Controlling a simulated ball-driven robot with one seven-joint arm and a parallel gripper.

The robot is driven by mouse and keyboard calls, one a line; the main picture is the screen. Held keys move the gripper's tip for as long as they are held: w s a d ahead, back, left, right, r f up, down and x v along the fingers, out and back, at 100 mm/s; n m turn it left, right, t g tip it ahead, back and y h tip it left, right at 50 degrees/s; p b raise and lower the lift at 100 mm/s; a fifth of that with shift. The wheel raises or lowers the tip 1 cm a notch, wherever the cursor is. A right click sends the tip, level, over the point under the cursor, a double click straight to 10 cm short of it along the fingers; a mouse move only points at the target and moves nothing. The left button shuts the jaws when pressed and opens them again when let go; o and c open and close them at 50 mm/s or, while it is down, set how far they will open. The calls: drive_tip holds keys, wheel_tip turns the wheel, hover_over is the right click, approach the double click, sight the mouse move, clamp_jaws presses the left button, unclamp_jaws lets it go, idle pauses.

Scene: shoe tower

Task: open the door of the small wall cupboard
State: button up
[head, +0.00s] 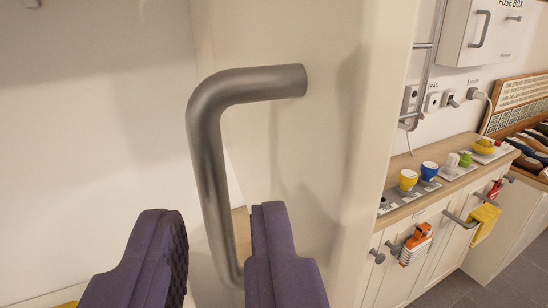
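A thick grey metal bar handle (208,150) stands close in front of me on a cream panel (345,130). Its upper end meets the panel, and its lower end is hidden behind my right finger. My gripper (210,225) has two purple padded fingers, apart, with the handle's upright bar between them. I see a gap between the bar and the left finger; contact with the right finger cannot be told. The panel's left edge borders a pale surface (90,110); whether the panel is ajar is unclear. A small white wall box marked FUSE BOX (470,45) hangs at the upper right, looking shut.
A wooden counter (408,203) on the right holds cups (408,180) and small toys. Drawers and doors below carry handles, with an orange toy (416,244) and a yellow item (484,222) at their fronts. Grey floor (515,270) is clear at the lower right.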

sight(216, 208)
drive_tip(key=w, duration=0.4)
drive_tip(key=w+a, duration=0.1)
drive_tip(key=w, duration=0.1)
drive_tip(key=shift+w, duration=0.15)
clamp_jaws()
